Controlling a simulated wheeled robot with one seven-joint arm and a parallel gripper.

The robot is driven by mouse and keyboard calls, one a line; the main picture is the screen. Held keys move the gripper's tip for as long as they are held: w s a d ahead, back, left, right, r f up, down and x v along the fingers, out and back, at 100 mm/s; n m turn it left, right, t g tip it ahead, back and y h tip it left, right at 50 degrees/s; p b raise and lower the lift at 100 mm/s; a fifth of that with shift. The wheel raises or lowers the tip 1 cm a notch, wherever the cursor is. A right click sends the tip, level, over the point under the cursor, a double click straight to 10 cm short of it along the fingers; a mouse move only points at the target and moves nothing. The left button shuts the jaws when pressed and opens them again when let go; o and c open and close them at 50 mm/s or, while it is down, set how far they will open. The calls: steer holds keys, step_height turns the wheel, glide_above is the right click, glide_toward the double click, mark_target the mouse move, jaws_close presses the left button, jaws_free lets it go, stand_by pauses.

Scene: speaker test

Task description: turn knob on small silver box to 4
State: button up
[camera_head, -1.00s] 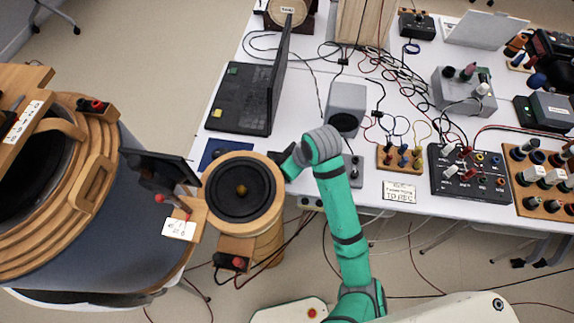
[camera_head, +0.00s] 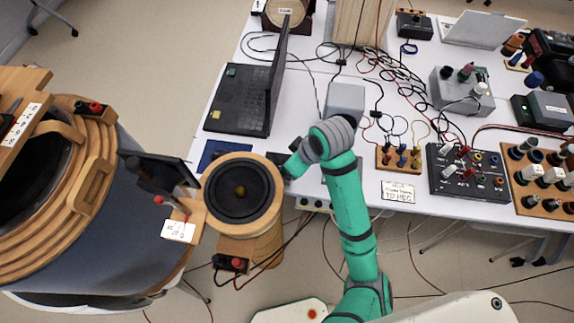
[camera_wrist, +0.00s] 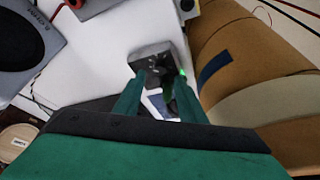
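A small grey box (camera_wrist: 153,62) lies on the white table in the wrist view, just beyond and between my fingertips. A green light shows at its right edge, and a dark part stands out near its lower right; I cannot read any knob marking. I cannot tell for sure that it is the task's silver box. My gripper (camera_wrist: 155,88) looks open, with its fingers apart; contact with the box is unclear. In the head view my gripper (camera_head: 288,168) is at the table's front edge, right of the round wooden speaker (camera_head: 242,189), and largely hidden by my wrist.
The wooden speaker's curved side (camera_wrist: 245,60) stands close on the right in the wrist view. A grey speaker (camera_wrist: 25,40) is at the left. A black laptop (camera_head: 240,98) stands behind my gripper. Cables and several instrument boxes crowd the table's right half.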

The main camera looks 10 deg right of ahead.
steer(key=shift+v, duration=2.75)
steer(key=w+d+n+g+y, duration=0.2)
steer(key=w+n+g, duration=0.2)
steer(key=n, duration=0.8)
steer(key=x, duration=1.1)
steer(key=shift+w+d, duration=0.2)
steer(key=shift+w, duration=0.1)
jaws_close()
